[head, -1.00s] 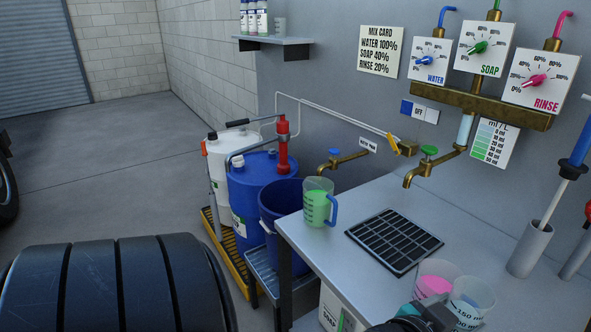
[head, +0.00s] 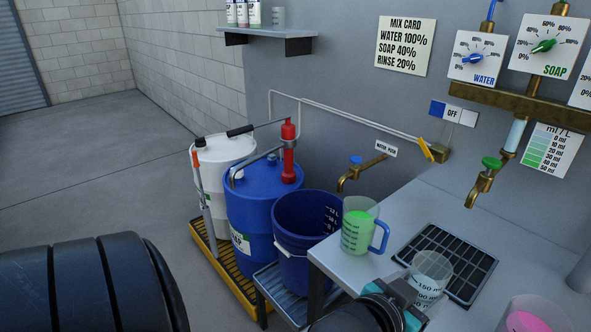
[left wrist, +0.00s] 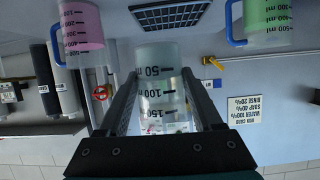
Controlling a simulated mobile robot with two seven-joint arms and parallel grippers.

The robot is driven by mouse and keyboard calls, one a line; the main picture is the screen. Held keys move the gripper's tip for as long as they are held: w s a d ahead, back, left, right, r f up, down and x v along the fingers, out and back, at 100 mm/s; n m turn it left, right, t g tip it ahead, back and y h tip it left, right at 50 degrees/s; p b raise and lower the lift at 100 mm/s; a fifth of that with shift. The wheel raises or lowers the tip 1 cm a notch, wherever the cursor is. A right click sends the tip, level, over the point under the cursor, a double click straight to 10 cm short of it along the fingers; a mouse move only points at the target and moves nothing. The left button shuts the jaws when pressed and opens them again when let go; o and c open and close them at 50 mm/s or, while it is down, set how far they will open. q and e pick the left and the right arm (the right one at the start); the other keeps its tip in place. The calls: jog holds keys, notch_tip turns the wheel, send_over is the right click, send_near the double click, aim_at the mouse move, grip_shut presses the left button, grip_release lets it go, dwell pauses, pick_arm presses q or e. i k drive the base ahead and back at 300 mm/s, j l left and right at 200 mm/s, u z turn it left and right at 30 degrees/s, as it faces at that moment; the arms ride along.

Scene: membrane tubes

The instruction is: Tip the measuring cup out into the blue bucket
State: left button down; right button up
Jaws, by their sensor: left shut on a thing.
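The small clear measuring cup (head: 430,270), with black marks up to 150 ml, is upright in my left gripper (head: 408,300). It overlaps the black drain grate in the head view. In the left wrist view the same cup (left wrist: 162,88) is between the two fingers of my left gripper (left wrist: 160,76), which is shut on it. I see no coloured liquid in the cup; its fill is unclear. The blue bucket (head: 290,262) stands left of the bench, below its top, open upward, apart from the cup. My right gripper is not in view.
A green-filled jug (head: 358,232) with a blue handle stands on the bench corner (head: 345,266) between cup and bucket. A pink-filled cup (head: 526,320) is at lower right. Brass taps (head: 482,188) hang above. A blue drum (head: 258,205) stands beside the bucket.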

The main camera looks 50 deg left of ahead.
aim_at(302, 219)
jog(key=j, duration=1.15)
jog(key=i+j, duration=0.15)
jog(key=j, duration=0.15)
jog(key=i+j, duration=0.15)
jog(key=j, duration=0.2)
jog(key=i+j, duration=0.1)
jog(key=j, duration=0.2)
jog(key=i+j+u, duration=0.1)
jog(key=j, duration=0.25)
jog(key=i, duration=0.05)
